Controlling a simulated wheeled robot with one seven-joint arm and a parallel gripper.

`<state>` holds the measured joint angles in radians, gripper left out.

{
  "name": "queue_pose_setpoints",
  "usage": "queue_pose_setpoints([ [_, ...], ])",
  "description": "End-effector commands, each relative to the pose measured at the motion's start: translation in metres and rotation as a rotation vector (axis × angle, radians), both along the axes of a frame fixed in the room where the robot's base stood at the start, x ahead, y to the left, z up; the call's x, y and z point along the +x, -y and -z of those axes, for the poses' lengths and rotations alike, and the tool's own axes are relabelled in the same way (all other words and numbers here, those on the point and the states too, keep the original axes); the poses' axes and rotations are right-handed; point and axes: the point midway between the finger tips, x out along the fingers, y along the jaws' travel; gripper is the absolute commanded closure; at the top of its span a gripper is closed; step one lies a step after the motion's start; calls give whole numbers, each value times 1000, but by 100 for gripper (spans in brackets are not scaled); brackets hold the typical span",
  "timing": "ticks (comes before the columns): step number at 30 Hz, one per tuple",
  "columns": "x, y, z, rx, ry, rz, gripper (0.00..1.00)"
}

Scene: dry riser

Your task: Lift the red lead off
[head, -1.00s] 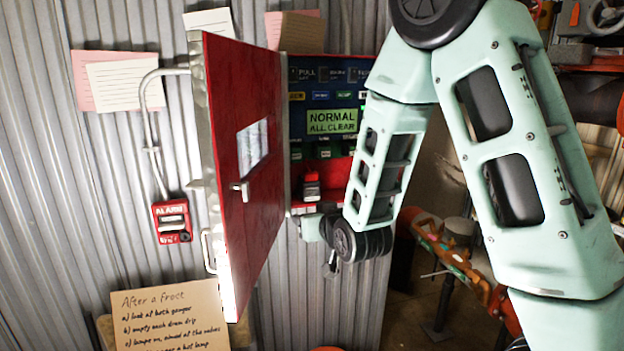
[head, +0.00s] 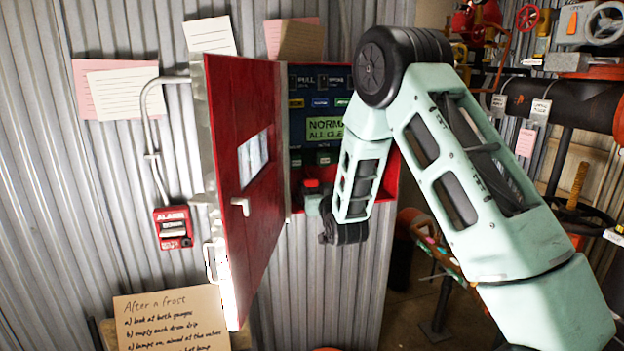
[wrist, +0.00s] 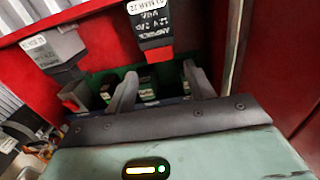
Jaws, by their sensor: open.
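In the wrist view a black battery (wrist: 150,25), its label upside down, has a red piece (wrist: 158,54) at the end towards my gripper. I cannot tell which red piece is the lead. My gripper (wrist: 160,88) is open; its two fingers stand apart with nothing visible held, just short of the black battery's red end. In the head view a small red piece (head: 311,183) shows at the cabinet's lower left, by my wrist; my arm hides the fingers.
The red cabinet door (head: 245,170) stands open on the left. The panel display (head: 325,128) inside is partly covered by my arm. A red alarm box (head: 173,228) hangs on the corrugated wall. Pipes and valves (head: 560,100) stand at the right.

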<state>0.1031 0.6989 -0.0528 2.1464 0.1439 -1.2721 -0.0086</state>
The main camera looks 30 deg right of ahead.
Motion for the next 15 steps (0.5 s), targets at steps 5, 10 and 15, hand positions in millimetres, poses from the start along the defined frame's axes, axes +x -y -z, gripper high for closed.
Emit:
queue_pose_setpoints([
  [5, 32, 9, -2, 0, 1, -1, 46],
  [10, 50, 14, -1, 0, -1, -1, 46],
  [15, 57, 16, 0, 0, 0, -1, 46],
])
